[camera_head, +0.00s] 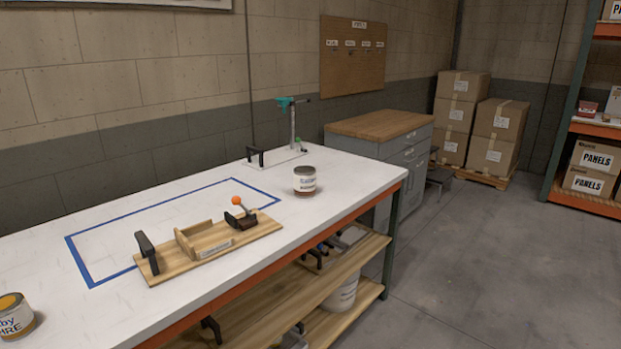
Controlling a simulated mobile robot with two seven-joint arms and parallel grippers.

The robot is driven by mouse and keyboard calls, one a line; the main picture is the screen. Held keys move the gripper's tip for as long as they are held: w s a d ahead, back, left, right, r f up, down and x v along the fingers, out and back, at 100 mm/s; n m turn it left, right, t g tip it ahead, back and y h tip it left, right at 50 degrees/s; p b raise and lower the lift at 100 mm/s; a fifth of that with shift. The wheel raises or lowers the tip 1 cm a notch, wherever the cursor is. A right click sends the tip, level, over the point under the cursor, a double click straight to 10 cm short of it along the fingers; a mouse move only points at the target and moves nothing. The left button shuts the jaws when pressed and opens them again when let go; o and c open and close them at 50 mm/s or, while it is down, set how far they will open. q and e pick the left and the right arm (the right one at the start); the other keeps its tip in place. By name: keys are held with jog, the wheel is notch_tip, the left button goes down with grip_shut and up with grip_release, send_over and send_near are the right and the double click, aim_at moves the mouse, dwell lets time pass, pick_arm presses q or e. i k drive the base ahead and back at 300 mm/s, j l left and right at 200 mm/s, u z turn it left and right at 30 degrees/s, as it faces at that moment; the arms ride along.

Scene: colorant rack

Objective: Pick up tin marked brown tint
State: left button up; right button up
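A tin (304,181) with a pale label and a dark brown band at its bottom stands upright on the white bench top, near its far right end. Its label text is too small to read, so I cannot tell if it says brown tint. A second tin (16,317) with an orange-yellow top stands at the left edge of the view, partly cut off; its label shows large blue and orange letters, only partly visible. Neither of my grippers shows in this view.
A wooden rack (205,250) with black handles and an orange knob lies on the white bench (330,215), overlapping a blue tape outline (140,212). A stand with a teal head (288,104) is behind the tin. Open floor (470,270) lies to the right.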

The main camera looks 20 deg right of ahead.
aim_at(304, 176)
jog(key=i+l, duration=0.15)
jog(key=l, duration=0.25)
jog(key=i+l, duration=0.2)
jog(key=l, duration=0.15)
jog(key=i+l+u, duration=0.1)
jog(key=l, duration=0.3)
jog(key=i+l, duration=0.2)
jog(key=l, duration=0.2)
jog(key=i+l+u, duration=0.1)
jog(key=l, duration=0.25)
jog(key=i+l, duration=0.15)
jog(key=l, duration=0.25)
jog(key=i+l, duration=0.15)
jog(key=l, duration=0.25)
jog(key=i+l+u, duration=0.1)
jog(key=l, duration=0.35)
